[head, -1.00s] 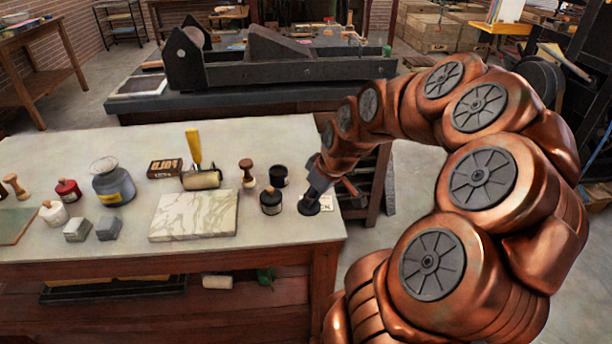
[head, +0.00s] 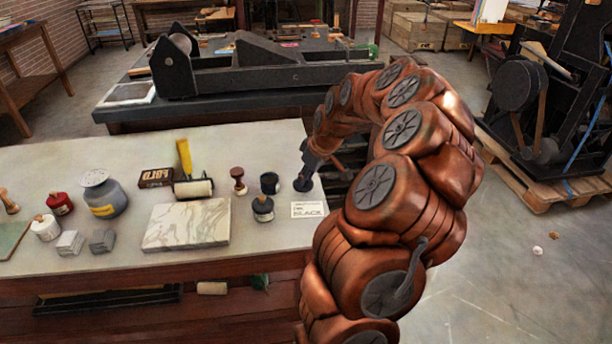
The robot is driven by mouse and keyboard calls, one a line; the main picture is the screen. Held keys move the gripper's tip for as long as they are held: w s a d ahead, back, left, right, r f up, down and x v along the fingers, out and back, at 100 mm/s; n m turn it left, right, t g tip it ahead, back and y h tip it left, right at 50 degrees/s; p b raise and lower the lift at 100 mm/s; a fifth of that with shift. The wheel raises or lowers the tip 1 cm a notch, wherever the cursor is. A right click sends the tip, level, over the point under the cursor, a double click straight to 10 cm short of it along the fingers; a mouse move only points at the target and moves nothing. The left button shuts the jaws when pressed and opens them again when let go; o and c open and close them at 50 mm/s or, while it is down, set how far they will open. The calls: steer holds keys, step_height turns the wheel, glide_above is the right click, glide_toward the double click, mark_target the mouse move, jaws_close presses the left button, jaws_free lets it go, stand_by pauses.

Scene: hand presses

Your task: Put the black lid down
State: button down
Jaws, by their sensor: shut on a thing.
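The black lid (head: 302,185) is a small dark disc at the right end of the pale-topped table. My gripper (head: 306,174) is shut on it from above. The lid is low over the tabletop; I cannot tell whether it touches. A black open-looking jar (head: 270,183) stands just left of the lid.
A marble slab (head: 187,225), a yellow-handled roller (head: 193,187), a wooden-handled stamp (head: 238,180) and a box (head: 156,177) are further left. A grey can (head: 104,196) and red jar (head: 60,203) stand beyond. The table's right edge is close to the lid.

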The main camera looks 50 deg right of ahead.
steer(key=shift+w+d+f+p, duration=0.15)
steer(key=shift+w+d+p, duration=0.05)
steer(key=shift+w+d, duration=0.5)
steer(key=shift+w+d+f+p, duration=0.1)
steer(key=shift+w+d+p, duration=0.1)
steer(key=shift+w+d, duration=0.45)
steer(key=shift+s+f+p, duration=0.1)
steer(key=shift+f+p, duration=0.35)
steer(key=shift+f, duration=1.25)
steer(key=shift+f, duration=0.2)
steer(key=c, duration=1.1)
jaws_free()
steer(key=shift+o, duration=0.2)
steer(key=shift+r, duration=0.15)
steer(key=shift+s+d+r, duration=0.1)
steer(key=shift+s+r, duration=0.05)
steer(key=shift+r, duration=0.35)
steer(key=b+v, duration=0.2)
steer(key=v, duration=0.9)
